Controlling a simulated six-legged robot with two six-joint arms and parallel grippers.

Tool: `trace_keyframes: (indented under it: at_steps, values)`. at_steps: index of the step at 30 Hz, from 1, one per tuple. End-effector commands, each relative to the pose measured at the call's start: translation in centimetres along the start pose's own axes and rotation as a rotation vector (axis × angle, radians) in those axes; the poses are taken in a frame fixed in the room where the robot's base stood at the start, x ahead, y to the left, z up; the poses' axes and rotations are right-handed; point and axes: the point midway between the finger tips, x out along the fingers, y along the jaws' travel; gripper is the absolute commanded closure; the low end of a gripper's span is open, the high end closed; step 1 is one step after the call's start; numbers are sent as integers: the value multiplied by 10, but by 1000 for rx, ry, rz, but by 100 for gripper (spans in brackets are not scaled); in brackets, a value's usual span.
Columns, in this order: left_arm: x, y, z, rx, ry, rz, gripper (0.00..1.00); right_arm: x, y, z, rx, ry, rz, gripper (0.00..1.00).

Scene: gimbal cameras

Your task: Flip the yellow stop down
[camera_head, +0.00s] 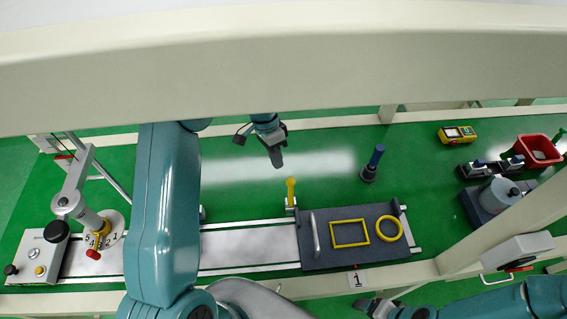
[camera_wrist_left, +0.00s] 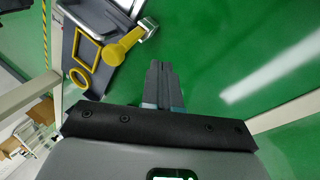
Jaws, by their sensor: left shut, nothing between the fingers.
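The yellow stop (camera_head: 291,190) stands upright at the far rail edge, just left of the dark sliding plate (camera_head: 315,255). In the left wrist view the stop (camera_wrist_left: 124,46) shows its round yellow head, close to the plate's handle. My left gripper (camera_head: 277,160) is shut and empty, above the green surface on the far side of the stop and slightly left of it. Its closed fingers (camera_wrist_left: 159,72) point toward the stop's side in the left wrist view, apart from it. My right gripper (camera_head: 380,307) shows partly at the bottom edge; its fingers are unclear.
The plate carries a yellow square frame (camera_head: 349,233), a yellow ring (camera_head: 389,228) and a metal handle (camera_head: 316,231). A dark blue-topped peg (camera_head: 373,163) stands to the right. A dial post (camera_head: 97,230) stands left. A beige beam (camera_head: 300,60) crosses above. Green surface around the stop is clear.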

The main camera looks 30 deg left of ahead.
Motion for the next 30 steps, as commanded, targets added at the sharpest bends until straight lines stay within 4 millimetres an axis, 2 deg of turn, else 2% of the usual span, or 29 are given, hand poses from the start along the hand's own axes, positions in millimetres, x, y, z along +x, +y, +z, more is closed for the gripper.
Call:
trace_keyframes:
  at_steps: [1,3,9,22,30]
  values:
    - [-3,12,-1,3,-2,2,100,-9,-3,0,0,0,0,18]
    - [2,22,0,3,-3,2,100,-13,-5,0,0,0,0,18]
    - [11,35,-2,2,-1,1,100,-18,-7,0,0,0,0,18]
    - [13,36,-2,2,2,-6,100,-17,-6,0,0,0,0,18]
    - [12,38,-1,19,40,-96,100,-3,-1,0,0,0,0,18]
